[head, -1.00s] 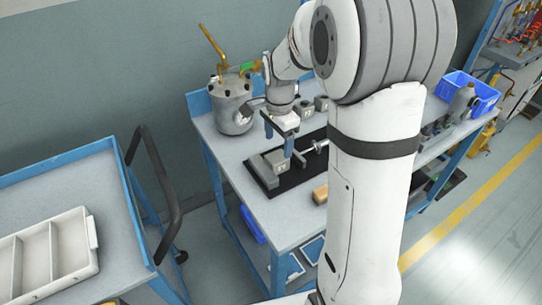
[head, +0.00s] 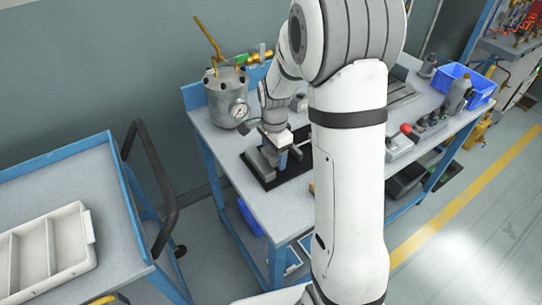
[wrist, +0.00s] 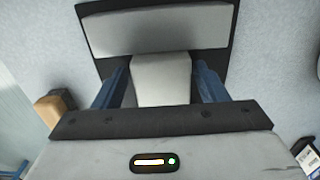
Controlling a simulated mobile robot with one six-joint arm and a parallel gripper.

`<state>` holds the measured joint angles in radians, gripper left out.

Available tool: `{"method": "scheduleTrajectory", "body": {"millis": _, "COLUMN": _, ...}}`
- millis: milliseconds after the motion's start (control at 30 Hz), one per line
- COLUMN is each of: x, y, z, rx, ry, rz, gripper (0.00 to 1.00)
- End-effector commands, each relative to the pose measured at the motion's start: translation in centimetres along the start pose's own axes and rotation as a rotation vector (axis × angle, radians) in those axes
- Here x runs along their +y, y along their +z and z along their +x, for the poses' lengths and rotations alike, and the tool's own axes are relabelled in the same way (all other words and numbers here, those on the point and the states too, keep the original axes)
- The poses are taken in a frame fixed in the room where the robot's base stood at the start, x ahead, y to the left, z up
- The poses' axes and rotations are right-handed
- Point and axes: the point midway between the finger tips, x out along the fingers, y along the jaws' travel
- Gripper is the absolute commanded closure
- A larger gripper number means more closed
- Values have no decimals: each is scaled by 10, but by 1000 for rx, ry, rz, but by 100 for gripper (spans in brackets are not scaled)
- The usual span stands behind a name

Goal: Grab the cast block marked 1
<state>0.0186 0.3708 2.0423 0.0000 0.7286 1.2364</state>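A grey stepped cast block (head: 257,163) sits on a black mat (head: 264,182) on the workbench, under my gripper in the head view. In the wrist view the block's wide part (wrist: 155,28) lies ahead of my gripper, and its narrower pale part (wrist: 161,80) stands between the two blue fingers. My gripper (wrist: 161,72) is open, with a finger on either side of that part and dark mat visible in the gaps. In the head view my gripper (head: 288,157) is low over the mat. No number can be read on the block now.
A grey pot with a gauge (head: 227,100) stands behind left of my gripper. A tan block (wrist: 50,108) lies left in the wrist view. A blue bin (head: 468,84) and a box with a red button (head: 400,142) are to the right. A white compartment tray (head: 88,226) rests on the left trolley.

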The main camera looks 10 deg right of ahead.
Motion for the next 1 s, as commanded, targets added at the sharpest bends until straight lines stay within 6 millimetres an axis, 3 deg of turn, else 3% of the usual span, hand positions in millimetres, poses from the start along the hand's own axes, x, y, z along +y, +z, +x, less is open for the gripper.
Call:
{"method": "scheduleTrajectory", "body": {"millis": 633, "x": 0, "y": -1, "z": 0, "rx": 0, "ry": 0, "rz": 1, "gripper": 87}}
{"method": "scheduleTrajectory", "body": {"millis": 867, "x": 0, "y": -1, "z": -2, "rx": 0, "ry": -1, "rz": 1, "gripper": 88}}
{"method": "scheduleTrajectory", "body": {"millis": 1000, "x": -1, "y": -1, "z": -15, "rx": 2, "ry": -5, "rz": 2, "gripper": 88}}
